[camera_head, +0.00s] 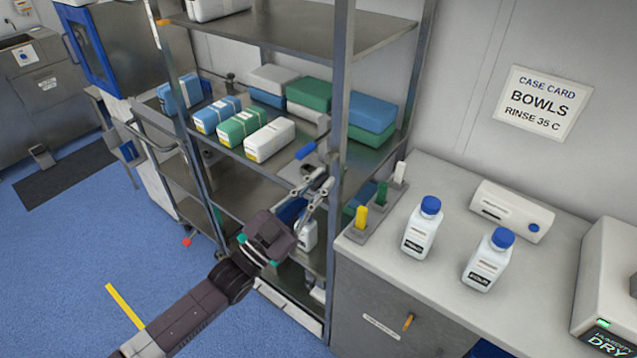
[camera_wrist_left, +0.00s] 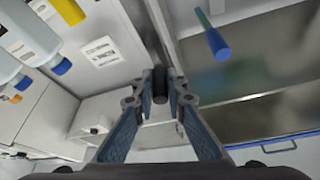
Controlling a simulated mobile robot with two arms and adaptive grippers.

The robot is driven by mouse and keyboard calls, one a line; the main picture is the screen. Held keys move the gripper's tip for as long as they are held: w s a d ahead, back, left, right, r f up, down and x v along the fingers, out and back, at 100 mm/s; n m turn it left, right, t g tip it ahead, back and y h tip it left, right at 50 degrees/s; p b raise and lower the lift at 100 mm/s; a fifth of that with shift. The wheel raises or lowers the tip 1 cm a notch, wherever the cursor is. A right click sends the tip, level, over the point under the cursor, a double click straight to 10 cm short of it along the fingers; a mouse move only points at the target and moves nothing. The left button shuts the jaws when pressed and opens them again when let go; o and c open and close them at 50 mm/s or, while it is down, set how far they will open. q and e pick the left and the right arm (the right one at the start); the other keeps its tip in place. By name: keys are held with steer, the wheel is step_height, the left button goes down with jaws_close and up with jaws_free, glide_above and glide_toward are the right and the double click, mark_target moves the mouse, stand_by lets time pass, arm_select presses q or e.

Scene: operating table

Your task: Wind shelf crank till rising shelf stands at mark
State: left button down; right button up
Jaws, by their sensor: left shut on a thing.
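My left gripper (camera_head: 312,188) reaches up to the front right of the metal rack. In the left wrist view the gripper (camera_wrist_left: 165,92) has its fingertips closed around a dark round knob (camera_wrist_left: 160,86), which looks like the shelf crank's handle. The crank's mounting is partly hidden by the fingers. A blue-ended lever (camera_head: 306,149) sticks out just above the gripper; it also shows in the left wrist view (camera_wrist_left: 216,44). The middle shelf (camera_head: 225,153) bears blue, green and white packs. I cannot tell which shelf rises. No height mark is clearly readable. My right gripper is not in view.
The rack post (camera_head: 341,100) stands close beside the gripper. A wall card (camera_head: 536,103) reads "BOWLS". Blue floor lies open at left.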

arm_select(q)
steer(key=shift+n, duration=0.4)
steer(key=shift+s+d+r+n+t+y+p, duration=0.55)
steer(key=shift+n+y+p, duration=1.15)
steer(key=shift+n, duration=1.85)
steer(key=shift+s+d+r+n+t+y+p, duration=0.5)
steer(key=shift+n+y+p, duration=1.15)
steer(key=shift+n, duration=1.95)
steer(key=shift+s+d+r+n+t+y+p, duration=0.25)
steer(key=shift+d+r+n+t+y+p, duration=0.45)
steer(key=shift+n+y+p, duration=1.95)
steer(key=shift+r+n+g+h+b, duration=0.3)
steer(key=shift+n+h+b, duration=0.45)
steer(key=shift+n+h, duration=0.35)
steer(key=c, duration=1.9)
jaws_free()
steer(key=shift+c, duration=0.2)
steer(key=shift+f, duration=0.1)
steer(key=v, duration=1.2)
